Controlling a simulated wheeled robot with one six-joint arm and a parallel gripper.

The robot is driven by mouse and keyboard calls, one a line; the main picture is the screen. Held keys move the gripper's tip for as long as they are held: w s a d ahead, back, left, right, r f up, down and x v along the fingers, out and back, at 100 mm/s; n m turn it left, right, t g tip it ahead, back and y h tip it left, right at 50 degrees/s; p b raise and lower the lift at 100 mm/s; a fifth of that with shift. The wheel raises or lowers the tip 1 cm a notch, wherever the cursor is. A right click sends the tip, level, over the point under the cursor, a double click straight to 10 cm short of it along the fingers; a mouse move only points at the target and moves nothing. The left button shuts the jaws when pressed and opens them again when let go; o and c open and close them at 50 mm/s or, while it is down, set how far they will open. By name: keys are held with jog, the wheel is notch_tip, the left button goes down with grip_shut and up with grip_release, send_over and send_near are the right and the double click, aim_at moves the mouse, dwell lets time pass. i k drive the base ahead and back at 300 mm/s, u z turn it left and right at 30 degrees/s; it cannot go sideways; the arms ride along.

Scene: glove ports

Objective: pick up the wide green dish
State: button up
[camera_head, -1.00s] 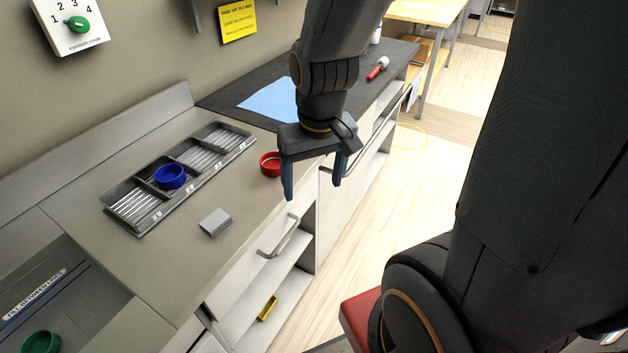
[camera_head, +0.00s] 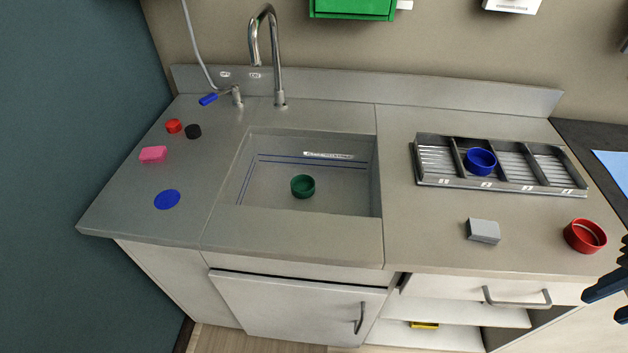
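A round green dish (camera_head: 303,186) stands upright on the floor of the sink basin (camera_head: 260,200), near its middle. It is the only green dish in view and looks empty. My gripper (camera_head: 606,300) is at the right edge of the head view, cut off by the frame. Its two dark blue fingertips show apart with nothing between them. It is well to the right of the sink, in front of the counter near a red dish (camera_head: 585,236), and far from the green dish.
A blue dish (camera_head: 481,162) sits in the second compartment of a divided rack (camera_head: 430,183). A grey block (camera_head: 483,231) lies on the counter. The faucet (camera_head: 278,60) rises behind the sink. Red, black, pink and blue items lie left of the sink.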

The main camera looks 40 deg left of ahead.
aim_at(302, 186)
jog(key=u, duration=0.75)
jog(key=k, duration=0.9)
jog(key=u, duration=1.2)
jog(key=i, duration=1)
